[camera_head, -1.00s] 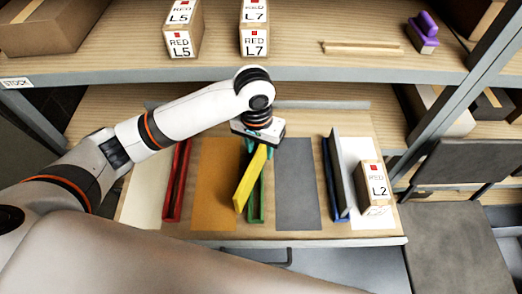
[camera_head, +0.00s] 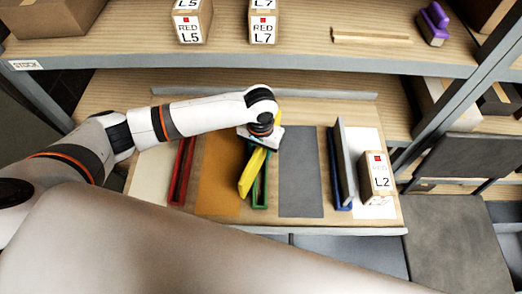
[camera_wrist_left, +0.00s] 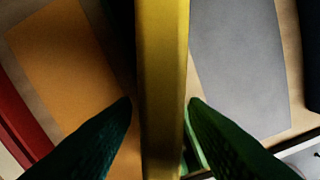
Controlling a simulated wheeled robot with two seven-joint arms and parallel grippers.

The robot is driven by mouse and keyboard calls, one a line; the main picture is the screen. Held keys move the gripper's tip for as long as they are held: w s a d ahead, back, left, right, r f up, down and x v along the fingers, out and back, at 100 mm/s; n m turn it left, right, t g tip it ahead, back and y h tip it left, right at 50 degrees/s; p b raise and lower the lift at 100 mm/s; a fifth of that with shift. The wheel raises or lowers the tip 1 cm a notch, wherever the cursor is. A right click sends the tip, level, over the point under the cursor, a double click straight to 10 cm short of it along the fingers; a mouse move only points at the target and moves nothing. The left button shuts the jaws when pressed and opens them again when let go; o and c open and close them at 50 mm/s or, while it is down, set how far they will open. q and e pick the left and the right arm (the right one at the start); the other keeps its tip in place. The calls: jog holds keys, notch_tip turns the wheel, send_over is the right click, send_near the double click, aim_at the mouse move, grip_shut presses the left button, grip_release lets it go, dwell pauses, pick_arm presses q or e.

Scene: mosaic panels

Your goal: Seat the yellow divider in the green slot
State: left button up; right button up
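My left gripper (camera_wrist_left: 160,105) is shut on the yellow divider (camera_wrist_left: 162,60), with a dark green finger on each side of it. In the head view the yellow divider (camera_head: 252,172) hangs from the left gripper over the green slot (camera_head: 260,192). It is slanted across the slot's line, its near end to the left of the slot. The divider hides part of the slot, and I cannot tell whether they touch. A bit of green beside the divider shows low in the wrist view. My right gripper is not in view.
A red slot (camera_head: 180,172) stands left of an orange panel (camera_head: 217,180). A grey panel (camera_head: 299,172) lies right of the green slot. A blue slot (camera_head: 338,185) holds a grey divider (camera_head: 344,160), beside the L2 box (camera_head: 377,177). A shelf edge (camera_head: 300,65) crosses behind.

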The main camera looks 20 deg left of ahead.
pick_arm(q)
jog(key=shift+f, duration=0.5)
grip_shut()
jog(key=shift+r, duration=0.15)
